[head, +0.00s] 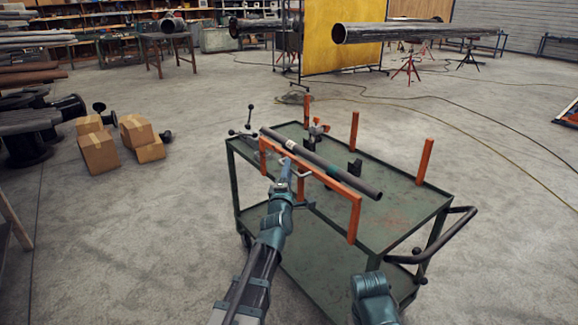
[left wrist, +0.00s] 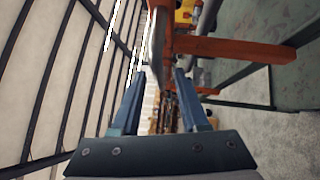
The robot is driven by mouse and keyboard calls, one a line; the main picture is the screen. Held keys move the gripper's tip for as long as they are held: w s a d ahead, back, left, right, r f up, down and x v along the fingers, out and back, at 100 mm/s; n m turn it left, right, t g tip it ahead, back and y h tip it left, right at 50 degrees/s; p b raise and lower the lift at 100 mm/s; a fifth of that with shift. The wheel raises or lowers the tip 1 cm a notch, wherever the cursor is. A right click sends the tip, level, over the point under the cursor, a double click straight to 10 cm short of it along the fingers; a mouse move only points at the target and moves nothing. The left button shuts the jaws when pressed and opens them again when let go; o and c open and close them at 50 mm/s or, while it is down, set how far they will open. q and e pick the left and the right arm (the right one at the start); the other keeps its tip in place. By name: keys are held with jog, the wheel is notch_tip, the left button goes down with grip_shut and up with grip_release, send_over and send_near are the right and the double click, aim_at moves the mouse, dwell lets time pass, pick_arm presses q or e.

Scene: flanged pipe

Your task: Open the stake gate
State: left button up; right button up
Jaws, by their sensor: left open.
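The orange stake gate (head: 330,182) stands along the near long side of a green cart (head: 395,232). Its top bar runs between two end posts, and a pale handle (head: 303,173) shows on it. My left gripper (head: 285,172) is open at the gate's near face, by the handle. In the left wrist view, my left gripper's fingers (left wrist: 160,90) are apart. A grey handle bar (left wrist: 157,42) lies ahead, in line with the gap, beside the orange gate bar (left wrist: 230,47). I cannot tell whether the fingers touch it. My right gripper is out of view.
A dark pipe (head: 345,176) lies on the cart behind the gate's top bar. Orange stakes (head: 425,162) stand at the cart's far side. The push handle (head: 450,238) sticks out right. Cardboard boxes (head: 98,153) sit on the floor at left. Floor around the cart is mostly clear.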

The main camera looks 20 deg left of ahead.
pick_arm(q)
jog(key=shift+w+a+r, duration=0.1)
jog(key=shift+w, duration=0.6)
jog(key=shift+c, duration=0.2)
grip_shut()
dwell(0.7)
